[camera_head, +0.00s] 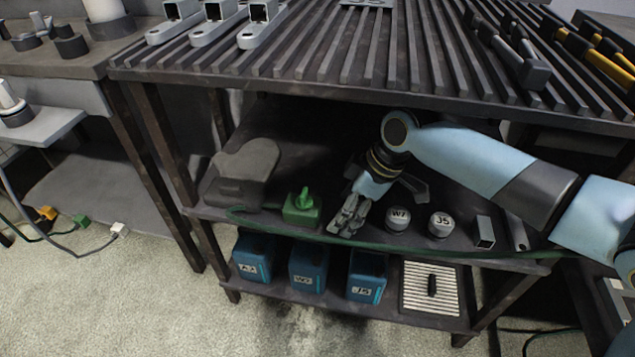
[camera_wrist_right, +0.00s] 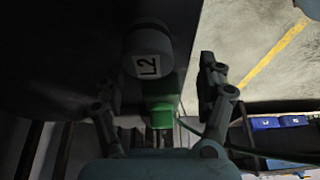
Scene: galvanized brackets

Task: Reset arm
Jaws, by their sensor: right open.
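My right arm reaches in from the right over the middle shelf (camera_head: 330,238) of the dark bench. My right gripper (camera_head: 347,218) points down between the green block and the labelled pots. In the right wrist view its fingers (camera_wrist_right: 157,82) stand apart. A pale cap marked L2 (camera_wrist_right: 147,52) shows ahead of them, and I cannot tell its distance; it is not clear in the head view. A green block with a knob (camera_head: 301,208) is left of the gripper and shows partly in the wrist view (camera_wrist_right: 162,100). My left gripper is not in view.
Two labelled pots, W-marked (camera_head: 397,217) and J5 (camera_head: 440,223), stand right of the gripper, near a small metal tube (camera_head: 484,232). A green hose (camera_head: 390,242) runs along the shelf edge. Blue bins (camera_head: 308,268) sit below. The slatted top (camera_head: 350,62) holds grey brackets (camera_head: 262,25) and tools.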

